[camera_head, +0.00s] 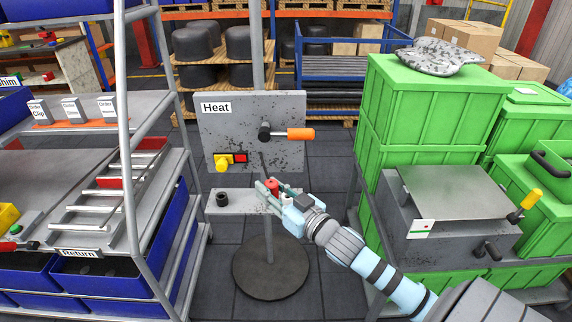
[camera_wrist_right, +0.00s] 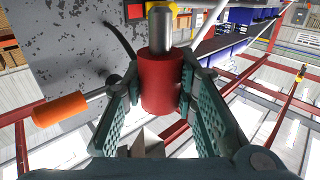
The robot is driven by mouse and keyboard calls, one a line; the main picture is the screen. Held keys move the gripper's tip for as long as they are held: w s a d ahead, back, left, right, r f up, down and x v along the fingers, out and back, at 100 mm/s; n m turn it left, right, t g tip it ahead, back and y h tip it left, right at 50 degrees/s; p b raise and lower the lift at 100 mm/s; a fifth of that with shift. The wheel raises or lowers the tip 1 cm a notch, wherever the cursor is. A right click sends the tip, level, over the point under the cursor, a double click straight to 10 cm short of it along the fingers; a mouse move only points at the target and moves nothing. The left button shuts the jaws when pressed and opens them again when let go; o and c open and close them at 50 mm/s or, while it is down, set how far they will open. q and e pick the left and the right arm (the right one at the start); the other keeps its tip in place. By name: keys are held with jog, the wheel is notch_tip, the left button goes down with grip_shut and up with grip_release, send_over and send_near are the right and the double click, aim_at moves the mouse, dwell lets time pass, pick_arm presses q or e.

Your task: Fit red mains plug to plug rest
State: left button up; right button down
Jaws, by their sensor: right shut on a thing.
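The red mains plug (camera_head: 272,184) is between the fingers of my right gripper (camera_head: 274,193), in front of the Heat panel. In the right wrist view the plug (camera_wrist_right: 161,82) is a red cylinder with a grey metal end pointing up in the picture. The fingers of the right gripper (camera_wrist_right: 160,95) press on its two sides. A small dark socket (camera_head: 222,198), which looks like the plug rest, stands on the light shelf below the panel, left of the plug and apart from it. My left gripper is not in view.
A rack with a Return chute (camera_head: 100,205) stands left. Green crates (camera_head: 415,110) and a grey machine (camera_head: 455,215) stand right.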

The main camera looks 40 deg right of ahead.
jog(key=w+d+m+h, duration=0.3)
jog(key=w+d+h, duration=0.2)
jog(key=d, duration=0.5)
jog(key=shift+w+b, duration=0.45)
jog(key=shift+w, duration=0.4)
jog(key=shift+f+b, duration=2.5)
jog(key=shift+f, duration=0.25)
jog(key=shift+f, duration=0.25)
jog(key=shift+f+b, duration=2.1)
jog(key=shift+b, duration=0.05)
jog(key=c, duration=1.2)
grip_release()
